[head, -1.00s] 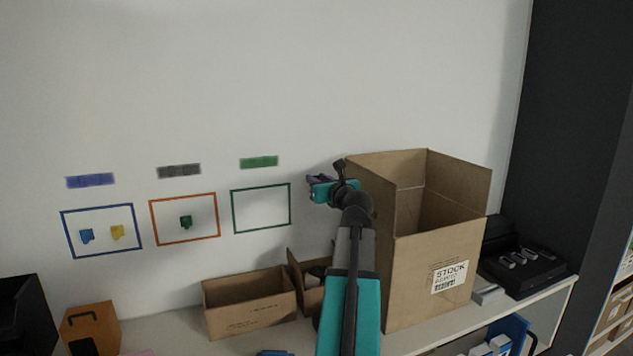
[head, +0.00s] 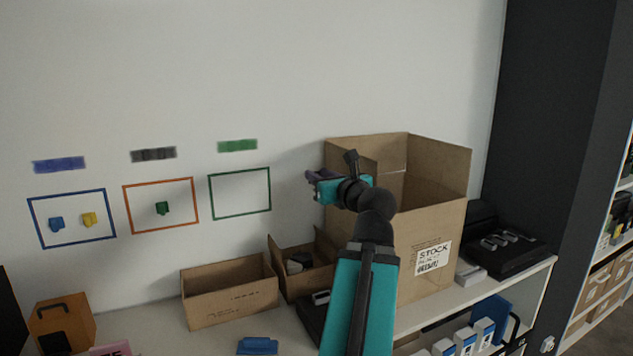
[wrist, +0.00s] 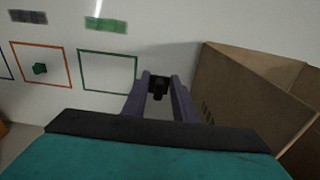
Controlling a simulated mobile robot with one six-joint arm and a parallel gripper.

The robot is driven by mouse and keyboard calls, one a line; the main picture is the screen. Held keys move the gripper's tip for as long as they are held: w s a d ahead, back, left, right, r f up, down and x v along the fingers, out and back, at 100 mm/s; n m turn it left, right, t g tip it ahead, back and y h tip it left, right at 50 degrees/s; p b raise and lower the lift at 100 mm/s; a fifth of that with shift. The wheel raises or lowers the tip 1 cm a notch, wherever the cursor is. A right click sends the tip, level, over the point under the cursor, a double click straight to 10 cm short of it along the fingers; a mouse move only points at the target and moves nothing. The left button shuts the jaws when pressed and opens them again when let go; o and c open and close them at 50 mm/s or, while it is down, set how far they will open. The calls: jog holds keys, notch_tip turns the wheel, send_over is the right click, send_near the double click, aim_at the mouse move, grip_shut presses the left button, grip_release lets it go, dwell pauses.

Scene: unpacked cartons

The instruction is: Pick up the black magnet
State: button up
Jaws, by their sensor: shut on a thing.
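My gripper (head: 312,183) is raised in front of the white wall, just left of the tall open carton. In the wrist view, my gripper (wrist: 158,88) is shut on a small black magnet (wrist: 158,90), held between the purple fingertips. In the head view the magnet is too small and dark to tell apart from the fingers. The green frame (head: 240,194) on the wall is empty and lies left of my gripper; it also shows in the wrist view (wrist: 108,90).
The tall stock carton (head: 432,225) stands close to my gripper's right. Two low cartons (head: 230,290) sit on the shelf. A green magnet (head: 162,208) is inside the orange frame. Blue (head: 56,223) and yellow (head: 89,219) magnets are inside the blue frame. The wall above is clear.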

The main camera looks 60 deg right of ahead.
jog(key=shift+b+v, duration=0.8)
jog(key=shift+w+a+f, duration=0.1)
jog(key=shift+f, duration=0.05)
